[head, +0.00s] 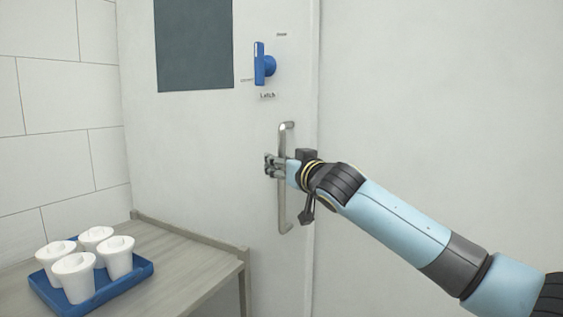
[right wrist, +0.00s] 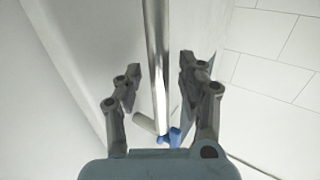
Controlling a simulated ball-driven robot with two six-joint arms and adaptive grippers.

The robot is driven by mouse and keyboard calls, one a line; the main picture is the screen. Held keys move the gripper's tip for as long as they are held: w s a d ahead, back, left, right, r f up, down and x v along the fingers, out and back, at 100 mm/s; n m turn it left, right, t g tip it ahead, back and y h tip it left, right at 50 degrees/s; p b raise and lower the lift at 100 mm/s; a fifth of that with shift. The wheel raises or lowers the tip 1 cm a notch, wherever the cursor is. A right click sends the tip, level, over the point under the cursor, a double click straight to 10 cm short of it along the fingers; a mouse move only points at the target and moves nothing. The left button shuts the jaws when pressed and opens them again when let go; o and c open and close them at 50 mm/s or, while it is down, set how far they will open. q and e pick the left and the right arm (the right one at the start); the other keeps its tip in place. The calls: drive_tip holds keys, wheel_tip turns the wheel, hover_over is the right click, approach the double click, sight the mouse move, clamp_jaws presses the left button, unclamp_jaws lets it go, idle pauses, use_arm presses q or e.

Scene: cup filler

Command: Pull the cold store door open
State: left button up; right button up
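The white cold store door (head: 200,150) looks shut in the head view, with a dark window (head: 193,45) and a blue latch (head: 262,64) whose lever stands upright. Its vertical metal handle (head: 285,205) is near the door's right edge. My right gripper (head: 271,166) is at the handle's middle. In the right wrist view, the handle bar (right wrist: 156,45) runs between the two spread fingers of this gripper (right wrist: 156,75), with a gap visible on both sides. My left gripper is not in view.
A wooden counter (head: 195,262) stands at lower left, close to the door. On it is a blue tray (head: 101,292) holding several white cups (head: 74,278). A tiled wall (head: 50,110) is at the left. A plain pale wall (head: 440,90) fills the right.

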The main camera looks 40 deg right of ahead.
clamp_jaws()
drive_tip(key=shift+w+f, duration=0.1)
drive_tip(key=shift+f, duration=0.1)
idle(0.5)
